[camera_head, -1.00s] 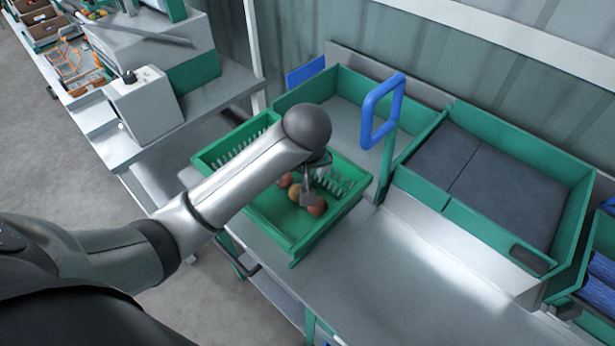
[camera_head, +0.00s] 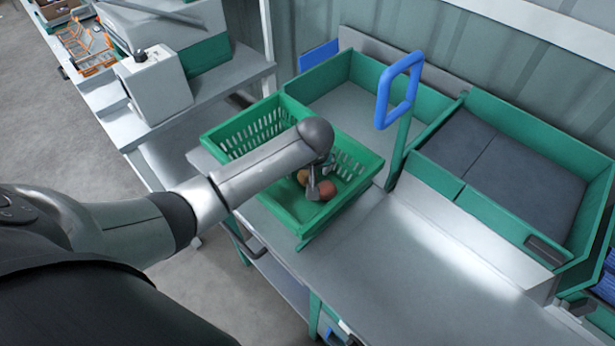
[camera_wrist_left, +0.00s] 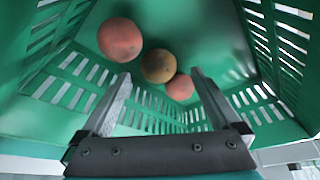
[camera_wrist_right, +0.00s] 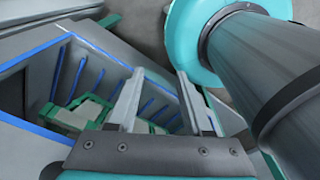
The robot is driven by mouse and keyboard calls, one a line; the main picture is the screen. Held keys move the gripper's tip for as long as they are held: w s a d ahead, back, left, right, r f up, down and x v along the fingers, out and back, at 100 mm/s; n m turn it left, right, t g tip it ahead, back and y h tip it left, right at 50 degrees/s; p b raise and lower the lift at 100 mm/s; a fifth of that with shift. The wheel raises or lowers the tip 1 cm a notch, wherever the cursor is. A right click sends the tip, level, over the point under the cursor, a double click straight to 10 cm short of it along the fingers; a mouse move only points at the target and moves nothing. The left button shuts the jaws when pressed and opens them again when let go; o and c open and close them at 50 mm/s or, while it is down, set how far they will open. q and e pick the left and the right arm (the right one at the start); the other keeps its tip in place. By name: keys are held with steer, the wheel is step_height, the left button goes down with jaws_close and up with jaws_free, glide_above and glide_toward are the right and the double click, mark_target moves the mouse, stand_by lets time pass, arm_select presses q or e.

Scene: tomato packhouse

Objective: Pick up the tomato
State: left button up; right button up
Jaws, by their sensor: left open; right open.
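In the left wrist view three tomatoes lie in the green slotted crate: a red one (camera_wrist_left: 120,39) at the left, a brownish-orange one (camera_wrist_left: 158,66) in the middle and a smaller-looking red one (camera_wrist_left: 180,87) at the right. In the head view two show beside my left gripper (camera_head: 314,190), one red (camera_head: 327,189) and one orange (camera_head: 303,177); my arm hides part of the crate. My left gripper is open and empty, reaching down into the crate (camera_head: 333,221); its fingers (camera_wrist_left: 160,95) point toward the tomatoes. My right gripper (camera_wrist_right: 160,85) is open and empty, away from the crate.
A blue loop handle on a green post (camera_head: 399,90) stands right of the crate. Green-walled trays (camera_head: 520,115) line the back. The bench (camera_head: 400,270) is clear in front. The right wrist view shows a blue-edged bin (camera_wrist_right: 85,50).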

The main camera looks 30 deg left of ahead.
mark_target(308, 173)
arm_select(q)
steer(key=shift+b+x, duration=0.45)
steer(key=shift+x, duration=1.4)
steer(key=shift+d, duration=0.1)
steer(key=c, duration=1)
steer(key=shift+r, duration=0.1)
